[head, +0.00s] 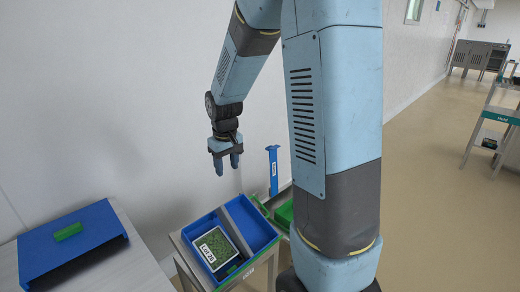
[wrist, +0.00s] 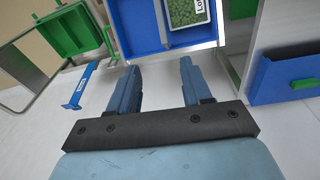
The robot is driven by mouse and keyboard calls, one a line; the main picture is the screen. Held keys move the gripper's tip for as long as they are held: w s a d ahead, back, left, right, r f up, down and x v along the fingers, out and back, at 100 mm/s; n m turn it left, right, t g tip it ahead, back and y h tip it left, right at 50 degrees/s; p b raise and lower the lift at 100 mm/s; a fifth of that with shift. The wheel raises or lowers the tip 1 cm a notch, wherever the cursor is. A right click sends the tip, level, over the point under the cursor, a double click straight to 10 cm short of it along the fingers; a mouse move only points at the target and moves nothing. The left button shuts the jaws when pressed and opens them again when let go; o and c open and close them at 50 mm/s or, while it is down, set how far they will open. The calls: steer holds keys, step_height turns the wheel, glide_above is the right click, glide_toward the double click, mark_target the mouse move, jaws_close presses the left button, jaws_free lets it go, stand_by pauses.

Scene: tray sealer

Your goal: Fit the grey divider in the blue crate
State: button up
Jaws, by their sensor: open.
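The blue crate (head: 262,236) stands on a small grey stand below my gripper. A thin grey strip (wrist: 160,22), which looks like the divider, runs between its two sides in the wrist view. One side is empty. The other holds a white-edged tray (head: 216,248) of green contents with a white "Lot" label, also seen in the wrist view (wrist: 187,14). My gripper (head: 226,168) is open and empty, pointing down above and behind the crate. In the wrist view its fingers (wrist: 155,68) are apart, with the crate's wall just beyond them. I cannot tell how deep the strip sits.
A blue upright post (head: 273,170) with a white label stands behind the crate. Green bins (head: 284,216) lie to the right of it. A blue box with a green handle (head: 68,231) stands at left. A white wall is close behind my gripper.

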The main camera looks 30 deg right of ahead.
steer(key=s+r+m+t, duration=0.1)
steer(key=s+r+t, duration=0.1)
steer(key=s+r, duration=0.6)
steer(key=s+r+m+t, duration=0.1)
steer(key=s+r+t, duration=0.1)
steer(key=s+r, duration=0.7)
steer(key=s, duration=0.6)
steer(key=shift+s+d+r+m, duration=0.2)
steer(key=shift+s+r+m, duration=0.1)
steer(key=shift+s+m, duration=0.1)
